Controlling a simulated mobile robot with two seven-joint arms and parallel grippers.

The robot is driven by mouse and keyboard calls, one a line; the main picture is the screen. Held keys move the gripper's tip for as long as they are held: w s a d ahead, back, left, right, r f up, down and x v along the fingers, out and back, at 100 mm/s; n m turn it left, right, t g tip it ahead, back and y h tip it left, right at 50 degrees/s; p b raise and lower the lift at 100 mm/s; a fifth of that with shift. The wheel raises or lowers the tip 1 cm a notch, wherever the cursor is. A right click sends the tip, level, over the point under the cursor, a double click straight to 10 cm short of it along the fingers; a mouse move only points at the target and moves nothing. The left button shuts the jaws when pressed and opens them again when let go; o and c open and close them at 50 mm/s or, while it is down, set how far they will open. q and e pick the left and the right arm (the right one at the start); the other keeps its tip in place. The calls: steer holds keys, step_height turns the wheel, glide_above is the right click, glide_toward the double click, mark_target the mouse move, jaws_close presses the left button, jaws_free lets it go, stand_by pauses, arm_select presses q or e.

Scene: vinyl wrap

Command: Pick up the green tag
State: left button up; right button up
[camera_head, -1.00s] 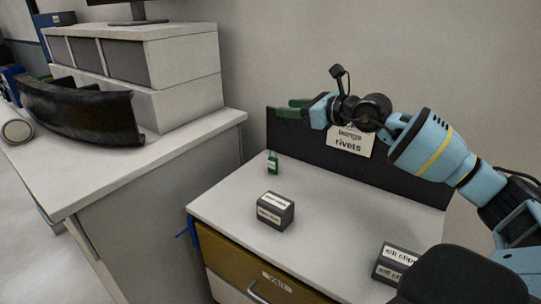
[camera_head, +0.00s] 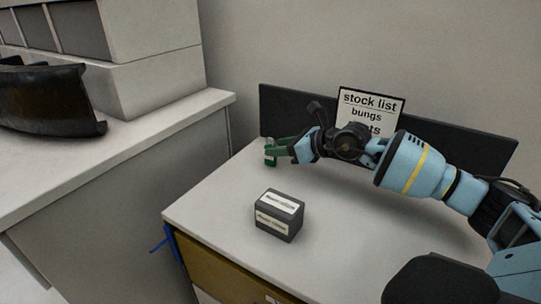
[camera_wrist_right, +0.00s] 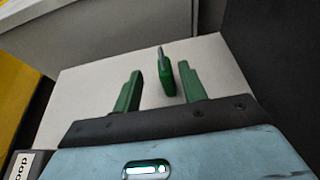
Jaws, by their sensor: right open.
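The green tag (camera_head: 270,157) stands near the back left corner of the white cabinet top (camera_head: 215,215). In the right wrist view the tag (camera_wrist_right: 166,75) is a small green block with a grey metal loop on top. My right gripper (camera_head: 272,150) is open at the tag and partly covers it in the head view. In the wrist view its two green fingers (camera_wrist_right: 158,82) lie either side of the tag, which is closer to the right-hand finger. I cannot tell whether they touch. My left gripper is not in view.
A dark labelled box (camera_head: 279,214) sits on the cabinet top in front of the gripper. A dark back panel (camera_head: 290,108) with a stock list sign (camera_head: 370,108) stands behind. A higher white counter (camera_head: 120,150) with a black curved part (camera_head: 50,100) is at left.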

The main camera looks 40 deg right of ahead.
mark_target(266, 164)
steer(key=shift+d+f+x, duration=0.15)
steer(key=shift+f+x, duration=0.05)
steer(key=shift+x, duration=1.3)
steer(key=shift+d+f+x, duration=0.15)
steer(key=shift+x, duration=1.35)
steer(key=shift+s, duration=0.1)
jaws_close()
